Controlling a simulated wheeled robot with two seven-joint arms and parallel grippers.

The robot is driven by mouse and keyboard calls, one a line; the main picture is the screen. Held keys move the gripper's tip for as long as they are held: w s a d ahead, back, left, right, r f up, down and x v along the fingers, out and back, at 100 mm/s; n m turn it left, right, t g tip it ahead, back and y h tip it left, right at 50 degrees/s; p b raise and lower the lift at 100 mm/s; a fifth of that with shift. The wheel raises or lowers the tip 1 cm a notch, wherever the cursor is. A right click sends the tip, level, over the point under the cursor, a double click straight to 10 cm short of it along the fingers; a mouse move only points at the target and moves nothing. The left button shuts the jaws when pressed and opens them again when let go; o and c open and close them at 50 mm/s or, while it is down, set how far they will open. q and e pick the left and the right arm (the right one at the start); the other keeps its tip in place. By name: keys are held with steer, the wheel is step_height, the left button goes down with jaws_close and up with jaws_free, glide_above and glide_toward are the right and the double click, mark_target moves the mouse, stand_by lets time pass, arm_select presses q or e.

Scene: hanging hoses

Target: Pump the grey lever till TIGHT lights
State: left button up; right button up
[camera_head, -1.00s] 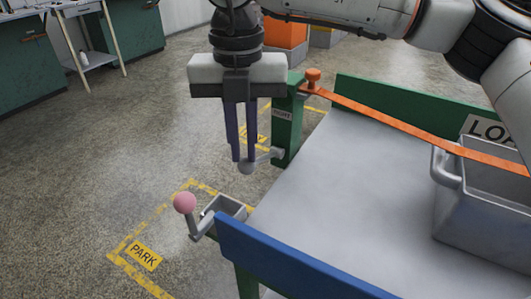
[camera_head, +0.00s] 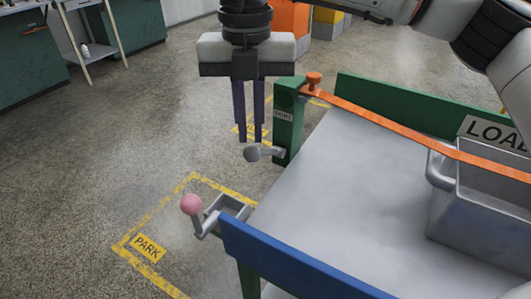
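The grey lever (camera_head: 252,153) has a round knob end and sticks out to the left from a green post (camera_head: 287,135) at the cart's corner. It stands roughly level. A small label (camera_head: 283,115) on the post seems to read TIGHT, but is hard to read; no bright light shows near it. My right gripper (camera_head: 250,141) points down above the lever. Its two fingers are a little apart, and floor shows between them. Their tips are just above the knob; I cannot tell whether they touch it. My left gripper is not in view.
An orange strap (camera_head: 410,125) runs from the post across the grey cart bed (camera_head: 350,190) to a metal bin (camera_head: 480,225). A pink-knobbed lever (camera_head: 191,205) stands by the blue rail (camera_head: 295,265). A yellow PARK marking (camera_head: 147,248) is on the floor to the left.

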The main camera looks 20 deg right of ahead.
mark_target(247, 157)
steer(key=shift+s+a+f+b, duration=0.2)
steer(key=shift+f+b, duration=0.35)
steer(key=shift+f, duration=0.2)
steer(key=shift+s+a+f+b, duration=0.1)
steer(key=shift+a+f+b, duration=0.1)
steer(key=shift+f+b, duration=0.45)
steer(key=shift+s+a+f+b, duration=0.15)
steer(key=shift+f+b, duration=0.4)
steer(key=shift+f, duration=0.4)
steer(key=f+b, duration=0.1)
steer(key=f, duration=0.1)
steer(key=f+b, duration=0.1)
steer(key=shift+s+a+f+b, duration=0.1)
steer(key=shift+s+a+b, duration=0.15)
steer(key=shift+a+b, duration=0.15)
steer(key=shift+f, duration=0.15)
